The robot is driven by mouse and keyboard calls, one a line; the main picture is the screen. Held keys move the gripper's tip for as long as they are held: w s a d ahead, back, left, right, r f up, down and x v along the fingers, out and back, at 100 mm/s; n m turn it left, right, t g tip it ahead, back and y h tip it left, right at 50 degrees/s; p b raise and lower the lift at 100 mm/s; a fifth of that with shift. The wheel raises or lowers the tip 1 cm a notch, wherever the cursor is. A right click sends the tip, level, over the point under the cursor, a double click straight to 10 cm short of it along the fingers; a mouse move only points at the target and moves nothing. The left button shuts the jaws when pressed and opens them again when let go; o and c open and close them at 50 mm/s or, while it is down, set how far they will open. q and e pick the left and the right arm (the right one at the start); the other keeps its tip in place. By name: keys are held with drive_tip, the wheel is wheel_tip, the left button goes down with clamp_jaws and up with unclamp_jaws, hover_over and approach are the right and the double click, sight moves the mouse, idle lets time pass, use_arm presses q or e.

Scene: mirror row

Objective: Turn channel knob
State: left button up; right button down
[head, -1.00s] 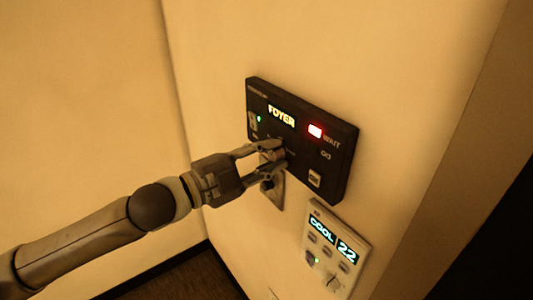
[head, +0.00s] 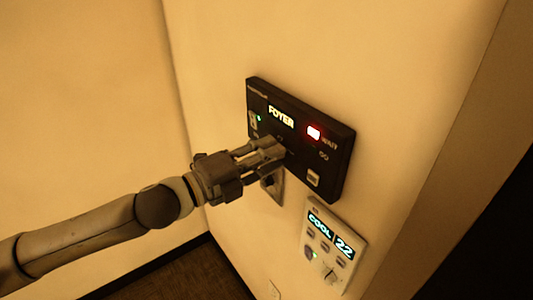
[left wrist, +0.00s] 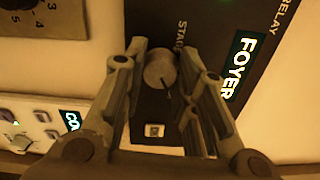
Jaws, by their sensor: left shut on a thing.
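The black wall panel (head: 315,150) has a lit FOYER display (head: 281,117), a red light beside the word WAIT and a small green light. In the left wrist view the round channel knob (left wrist: 160,70) with its pointer line sits on the panel near the FOYER display (left wrist: 242,66). My left gripper (head: 280,150) is at the panel, its fingers hiding the knob in the head view. In the wrist view the left gripper (left wrist: 160,62) is shut on the knob, one finger on each side. My right gripper is not in view.
A light control unit (head: 335,247) reading COOL 22 hangs below the panel. A plate with a numbered dial (left wrist: 40,18) is close beside the panel, partly behind my gripper in the head view. A dark opening lies at the right.

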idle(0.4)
use_arm(q)
drive_tip(key=o, duration=1)
drive_tip(key=shift+o, duration=0.2)
drive_tip(key=v, duration=1.2)
